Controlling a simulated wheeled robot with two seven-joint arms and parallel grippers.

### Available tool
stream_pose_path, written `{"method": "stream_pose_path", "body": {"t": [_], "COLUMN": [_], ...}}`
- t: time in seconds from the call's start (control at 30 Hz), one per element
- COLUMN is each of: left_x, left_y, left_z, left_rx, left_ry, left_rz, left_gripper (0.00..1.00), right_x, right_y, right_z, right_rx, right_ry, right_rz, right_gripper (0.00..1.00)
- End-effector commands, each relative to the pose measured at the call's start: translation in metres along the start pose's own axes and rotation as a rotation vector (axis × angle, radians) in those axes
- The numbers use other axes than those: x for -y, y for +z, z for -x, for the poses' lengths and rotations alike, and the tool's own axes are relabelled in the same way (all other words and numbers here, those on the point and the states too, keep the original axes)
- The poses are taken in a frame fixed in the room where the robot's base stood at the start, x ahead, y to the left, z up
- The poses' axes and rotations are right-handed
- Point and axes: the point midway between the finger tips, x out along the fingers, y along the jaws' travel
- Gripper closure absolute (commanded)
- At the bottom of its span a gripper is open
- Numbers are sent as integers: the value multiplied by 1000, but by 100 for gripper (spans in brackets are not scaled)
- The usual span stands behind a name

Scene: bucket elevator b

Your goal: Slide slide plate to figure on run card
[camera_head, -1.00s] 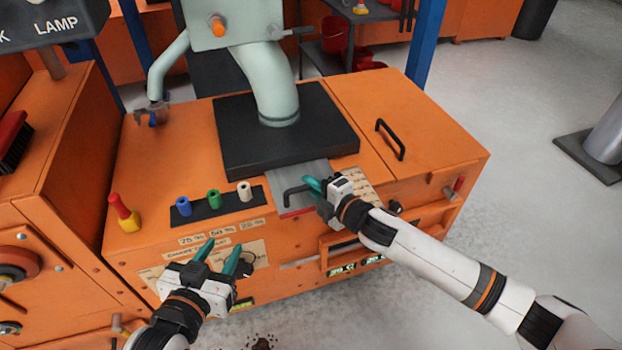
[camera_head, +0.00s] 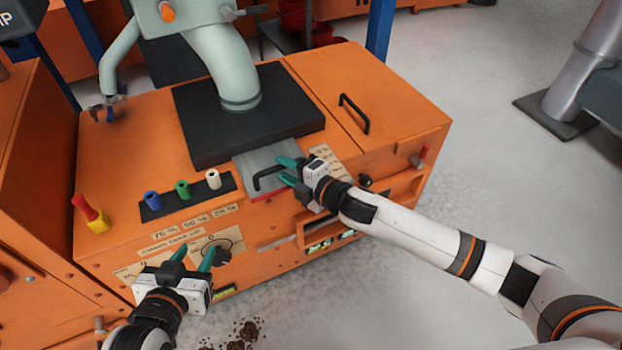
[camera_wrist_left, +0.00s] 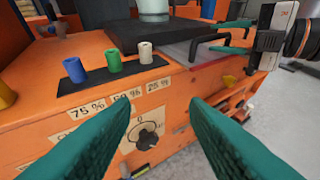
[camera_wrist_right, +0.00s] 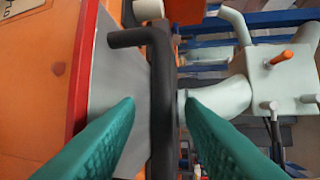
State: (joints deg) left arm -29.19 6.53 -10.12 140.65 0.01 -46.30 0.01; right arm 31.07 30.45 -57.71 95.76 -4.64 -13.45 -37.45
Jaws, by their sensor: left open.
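The slide plate (camera_head: 266,160) is a grey metal plate with a red front edge and a black bar handle (camera_head: 268,176). It sticks out from under the black block at the foot of the pale green spout. My right gripper (camera_head: 284,170) is at the handle's right part, its teal fingers apart. In the right wrist view the black handle (camera_wrist_right: 162,95) runs between the open fingers. My left gripper (camera_head: 192,256) is open and empty in front of the cabinet, near a dial (camera_head: 222,254). A paper card (camera_head: 328,162) with writing lies right of the plate, partly hidden by my right gripper.
Blue, green and white pegs (camera_head: 183,190) stand in a black strip, above labels reading 75 %, 50 % and 25 %. A red and yellow knob (camera_head: 92,214) is at the left. A black lid handle (camera_head: 354,114) is at the right. Dark crumbs lie on the floor.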

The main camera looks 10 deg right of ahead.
Motion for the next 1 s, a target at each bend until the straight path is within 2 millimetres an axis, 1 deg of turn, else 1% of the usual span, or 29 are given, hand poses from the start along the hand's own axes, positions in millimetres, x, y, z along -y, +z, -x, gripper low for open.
{"method": "stream_pose_path", "body": {"t": [0.03, 0.17, 0.3, 0.4, 0.5, 0.7, 1.0], "left_x": [-2, -6, -9, -11, -12, -13, -13], "left_y": [-6, -31, -56, -69, -78, -85, -85], "left_z": [4, 13, 27, 37, 43, 49, 48], "left_rx": [-53, -210, -366, -454, -510, -555, -555], "left_ry": [4, 14, 22, 27, 30, 33, 33], "left_rz": [0, 1, 4, 6, 8, 9, 9], "left_gripper": [59, 59, 59, 59, 59, 59, 59], "right_x": [1, 1, 0, 0, 0, -1, -1], "right_y": [0, 0, 0, 0, 0, 0, 0], "right_z": [10, 35, 63, 79, 91, 100, 100], "right_rx": [-1, -1, -1, 0, -1, 0, 0], "right_ry": [3, 4, 5, 4, 3, 2, 1], "right_rz": [0, 1, 0, 0, 0, 1, 1], "right_gripper": [65, 65, 65, 65, 65, 65, 65]}}
